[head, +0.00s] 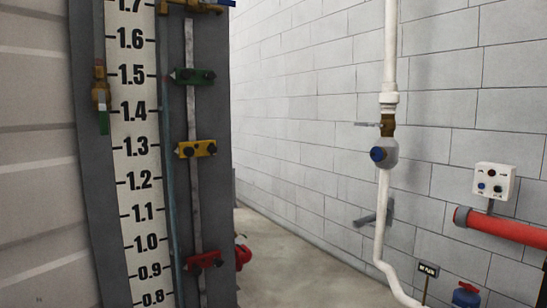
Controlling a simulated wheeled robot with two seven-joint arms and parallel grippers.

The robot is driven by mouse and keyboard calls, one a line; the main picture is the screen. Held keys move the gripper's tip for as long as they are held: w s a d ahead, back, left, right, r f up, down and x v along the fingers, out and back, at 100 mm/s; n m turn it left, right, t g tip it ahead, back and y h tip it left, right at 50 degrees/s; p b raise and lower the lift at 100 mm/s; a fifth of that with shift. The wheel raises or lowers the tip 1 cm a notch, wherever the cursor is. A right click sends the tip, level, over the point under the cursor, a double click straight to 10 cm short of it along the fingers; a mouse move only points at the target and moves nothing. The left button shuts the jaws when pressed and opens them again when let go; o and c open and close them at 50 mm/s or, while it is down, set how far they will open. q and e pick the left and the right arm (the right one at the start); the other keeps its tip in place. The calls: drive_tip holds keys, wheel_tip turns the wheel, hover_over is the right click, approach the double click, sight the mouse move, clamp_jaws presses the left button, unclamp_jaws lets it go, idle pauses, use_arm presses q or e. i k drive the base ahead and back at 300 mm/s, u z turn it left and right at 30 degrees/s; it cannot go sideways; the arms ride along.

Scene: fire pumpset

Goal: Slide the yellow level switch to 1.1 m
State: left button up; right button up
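The yellow level switch (196,149) is clamped on a vertical grey rail (192,112) on a dark panel, in the upper left of the head view. It has dark knobs on its front and sits level with about the 1.3 mark. The white scale board (133,180) stands to its left, with black numbers from 0.8 at the bottom to 1.7 at the top. The 1.1 mark (143,213) is below the yellow switch. Neither of my grippers is in the view.
A green switch (194,76) is above the yellow one on the same rail, near 1.5. A red switch (205,260) is below, near 0.9. A brass valve with a green handle (101,95) is left of the scale. White pipe (382,205) and a control box (494,181) are at right.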

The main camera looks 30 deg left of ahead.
sight(186, 149)
drive_tip(key=z, duration=1.1)
drive_tip(key=i, duration=0.4)
drive_tip(key=u, duration=0.8)
drive_tip(key=i, duration=1.2)
drive_tip(key=u, duration=1)
